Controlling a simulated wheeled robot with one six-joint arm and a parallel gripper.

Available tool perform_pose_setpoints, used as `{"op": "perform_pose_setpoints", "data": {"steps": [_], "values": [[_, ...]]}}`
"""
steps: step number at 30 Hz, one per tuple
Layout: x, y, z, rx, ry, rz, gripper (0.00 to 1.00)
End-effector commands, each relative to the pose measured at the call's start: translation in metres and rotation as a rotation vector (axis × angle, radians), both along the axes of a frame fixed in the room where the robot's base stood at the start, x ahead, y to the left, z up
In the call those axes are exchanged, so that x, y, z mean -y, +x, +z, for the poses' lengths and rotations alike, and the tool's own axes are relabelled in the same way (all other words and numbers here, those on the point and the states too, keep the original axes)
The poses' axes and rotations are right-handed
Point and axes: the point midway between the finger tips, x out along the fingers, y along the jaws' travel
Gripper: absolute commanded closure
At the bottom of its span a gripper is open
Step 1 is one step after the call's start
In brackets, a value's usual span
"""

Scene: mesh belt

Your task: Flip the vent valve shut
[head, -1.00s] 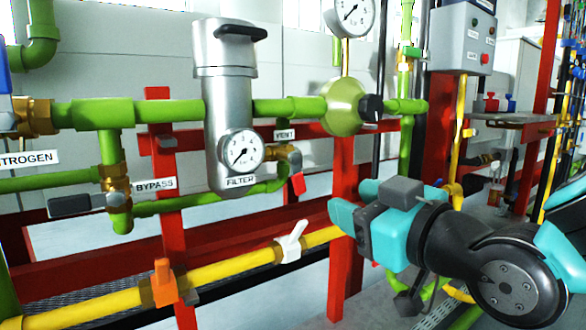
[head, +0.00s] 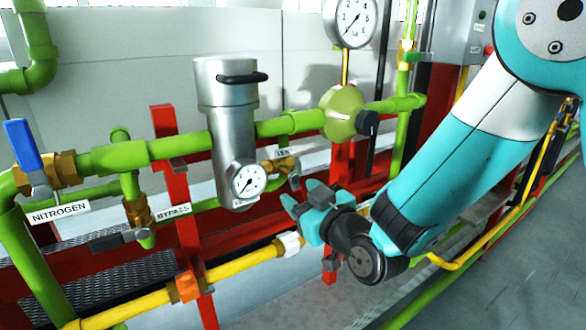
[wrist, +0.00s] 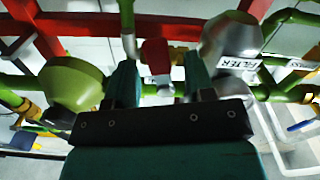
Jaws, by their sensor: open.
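The vent valve (head: 283,165) is a brass body on the green line to the right of the silver filter, under a partly hidden VENT label (head: 281,152). In the wrist view its red handle (wrist: 155,57) shows in the gap between my two teal fingers. My gripper (head: 297,200) is open, just below and right of the valve in the head view. It is open in the wrist view too (wrist: 159,78), with one finger on each side of the handle. I cannot tell whether a finger touches the handle.
The silver filter (head: 225,95) with its gauge stands left of the valve. A green round regulator (head: 342,110) is to the right. A red post (head: 170,190) stands at left.

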Motion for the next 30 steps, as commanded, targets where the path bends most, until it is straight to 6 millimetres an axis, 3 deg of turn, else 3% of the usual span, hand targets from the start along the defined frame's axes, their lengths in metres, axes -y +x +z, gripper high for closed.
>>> {"op": "perform_pose_setpoints", "data": {"steps": [7,17,18,24,30], "values": [[-0.017,0.025,0.001,0.000,0.000,0.001,0.51],[-0.019,0.029,-0.001,0.000,-0.001,0.000,0.51],[-0.019,0.029,-0.001,0.000,-0.001,0.000,0.53],[-0.019,0.029,-0.001,0.000,0.000,0.000,0.99],[-0.020,0.029,0.002,-0.014,0.019,0.000,1.00]]}}
